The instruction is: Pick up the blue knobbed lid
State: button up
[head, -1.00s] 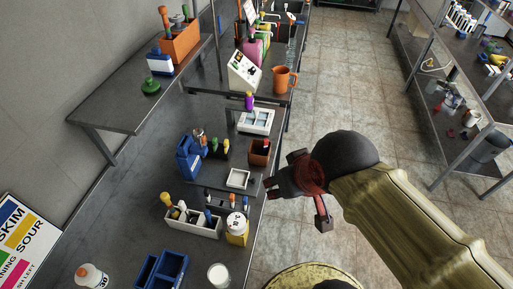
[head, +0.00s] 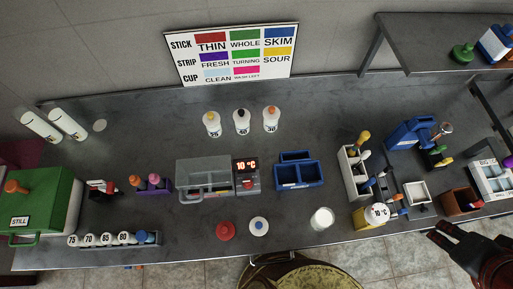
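A small round piece with a white rim and a blue middle (head: 259,226) lies near the front edge of the counter, left of a white cup; it looks like the blue knobbed lid, though it is too small to be sure. A red round knobbed piece (head: 225,231) lies just left of it. My gripper (head: 437,231) is at the lower right, in front of the counter edge and well right of both. Its fingers look apart with nothing between them, and it is partly cut off by the frame.
A white cup (head: 321,219) stands right of the round pieces. A clear bin (head: 204,178), temperature display (head: 246,172) and blue tray (head: 298,174) are behind them. A numbered rack (head: 112,239) stands to the left. A green knobbed piece (head: 463,53) is on the shelf.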

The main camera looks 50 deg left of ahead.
aim_at(259, 226)
jog(key=u, duration=2.45)
